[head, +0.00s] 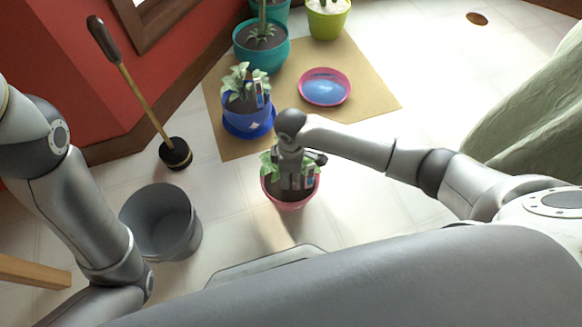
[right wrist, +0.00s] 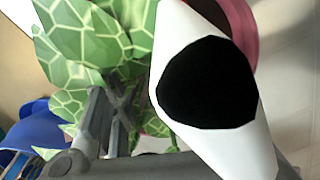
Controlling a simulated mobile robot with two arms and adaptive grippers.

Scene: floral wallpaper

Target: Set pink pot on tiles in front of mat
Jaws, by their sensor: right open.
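The pink pot (head: 289,205) with a leafy plant stands upright on the light tiles, just in front of the tan mat (head: 375,98). It also shows as a pink edge in the right wrist view (right wrist: 242,30). My right gripper (head: 292,184) is open and reaches down over the pot among the leaves, hiding much of the plant. In the right wrist view a grey finger (right wrist: 95,125) is close to the patterned green leaves (right wrist: 85,40). Whether it touches the pot is hidden. My left arm shows at the left, but its gripper is out of view.
On the mat are a blue potted plant (head: 248,118), a pink saucer with blue inside (head: 324,87), a teal pot (head: 262,55) and a lime pot (head: 327,20). A grey bucket (head: 162,222) and plunger (head: 175,153) stand left.

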